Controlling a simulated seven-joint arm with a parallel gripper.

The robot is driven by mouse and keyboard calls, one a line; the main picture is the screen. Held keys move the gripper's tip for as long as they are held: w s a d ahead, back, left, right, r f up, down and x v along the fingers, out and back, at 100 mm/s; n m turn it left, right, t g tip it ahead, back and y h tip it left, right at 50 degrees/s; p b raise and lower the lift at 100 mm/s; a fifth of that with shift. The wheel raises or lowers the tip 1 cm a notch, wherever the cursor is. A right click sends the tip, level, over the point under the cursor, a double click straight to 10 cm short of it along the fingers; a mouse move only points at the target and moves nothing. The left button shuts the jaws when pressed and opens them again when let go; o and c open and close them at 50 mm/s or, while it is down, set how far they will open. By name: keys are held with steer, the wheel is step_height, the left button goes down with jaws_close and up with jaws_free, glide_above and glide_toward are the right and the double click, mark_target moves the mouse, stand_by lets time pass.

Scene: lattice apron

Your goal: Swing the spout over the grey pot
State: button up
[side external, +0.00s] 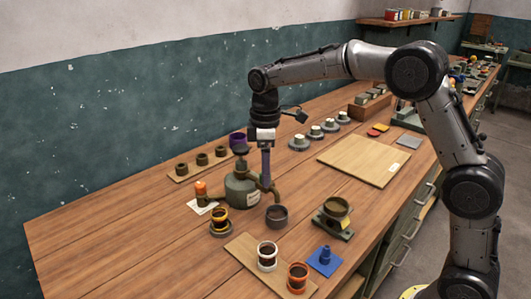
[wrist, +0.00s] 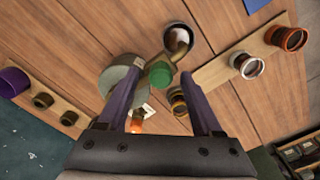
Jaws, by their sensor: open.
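A grey-green tank (side external: 241,190) stands on the bench, with a brown spout (side external: 274,191) on its right side. The grey pot (side external: 277,216) stands just in front of the spout's end in the side view. A round vessel mouth (wrist: 178,39) beside the pipe in the wrist view looks like this pot; how far the spout overlaps it I cannot tell. My gripper (side external: 265,178) points down at the spout beside the tank. In the wrist view, its purple fingers (wrist: 162,76) are open on either side of a green knob (wrist: 160,73), with gaps showing.
An orange-topped bottle (side external: 201,190) and a yellow-banded jar (side external: 220,219) stand left of the pot. White (side external: 267,255) and orange (side external: 298,277) jars stand on a front board. A blue mat (side external: 325,261) and a dark pan on a stand (side external: 336,208) are to the right.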

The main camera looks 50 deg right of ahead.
mark_target(273, 187)
step_height(273, 187, up, 14)
steer(key=shift+f, duration=0.2)
steer(key=shift+r, duration=0.1)
stand_by(0.4)
steer(key=s+d+r+m+t, duration=0.1)
steer(key=s+r+t, duration=0.15)
steer(key=s, duration=0.65)
steer(key=s+d+r+m+t, duration=0.1)
steer(key=s+r, duration=0.3)
steer(key=s, duration=0.4)
steer(key=s+f+m+t, duration=0.2)
steer(key=s+f+m, duration=0.5)
steer(key=s+f, duration=0.5)
step_height(273, 187, down, 4)
steer(key=shift+s+d+r, duration=0.1)
steer(key=shift+s+d, duration=0.3)
